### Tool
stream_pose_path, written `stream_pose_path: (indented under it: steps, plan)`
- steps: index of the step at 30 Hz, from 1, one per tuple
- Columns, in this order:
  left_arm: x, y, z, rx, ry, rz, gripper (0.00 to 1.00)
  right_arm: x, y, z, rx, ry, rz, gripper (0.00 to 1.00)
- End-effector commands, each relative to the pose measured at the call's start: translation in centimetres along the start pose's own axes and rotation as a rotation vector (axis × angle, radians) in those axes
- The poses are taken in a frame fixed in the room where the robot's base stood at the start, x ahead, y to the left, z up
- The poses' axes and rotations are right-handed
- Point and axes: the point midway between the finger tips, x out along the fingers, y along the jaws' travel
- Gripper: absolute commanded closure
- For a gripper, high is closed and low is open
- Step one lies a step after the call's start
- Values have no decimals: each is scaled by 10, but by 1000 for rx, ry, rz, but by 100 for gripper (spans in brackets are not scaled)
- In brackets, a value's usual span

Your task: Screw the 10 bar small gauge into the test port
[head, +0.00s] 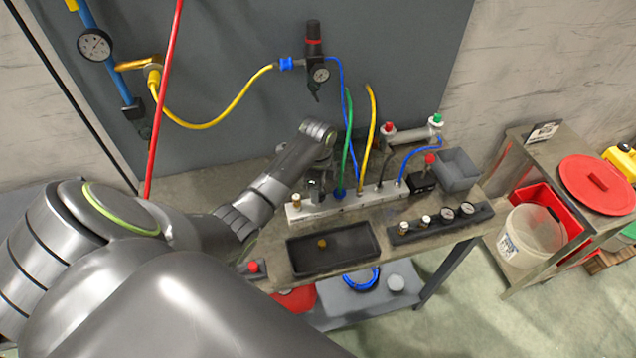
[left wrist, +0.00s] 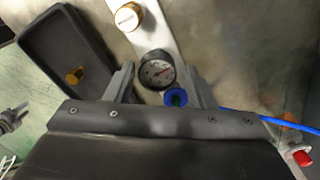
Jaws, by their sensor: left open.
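The dial's marking is too small to read. In the head view my gripper mostly hides this gauge, and the port under it is hidden. The manifold bar (head: 350,203) lies along the table. Two more gauges, one (head: 447,214) beside the other (head: 467,209), sit in a black rack (head: 435,229).
A blue fitting (left wrist: 176,97) is close beside the gauge, and a brass knob (left wrist: 128,16) is on the bar. A black tray (head: 335,265) holds a brass piece (head: 322,243). Blue, green and yellow hoses rise from the bar. A grey bin (head: 458,170) stands at the right.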

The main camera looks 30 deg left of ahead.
Motion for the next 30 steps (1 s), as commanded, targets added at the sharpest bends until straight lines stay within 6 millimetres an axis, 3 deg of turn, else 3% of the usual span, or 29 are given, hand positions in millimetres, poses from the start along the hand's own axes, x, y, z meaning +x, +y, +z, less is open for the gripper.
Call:
stream_pose_path:
  steps: [16, 26, 30]
  plan:
    - [0, -1, 1, -610, 0, 0, 51, 0, 0, 0, 0, 0, 0, 51]
    - [0, -1, 1, -682, 0, 0, 51, 0, 0, 0, 0, 0, 0, 51]
    - [0, -1, 1, -681, 0, -1, 67, 0, 0, 0, 0, 0, 1, 51]
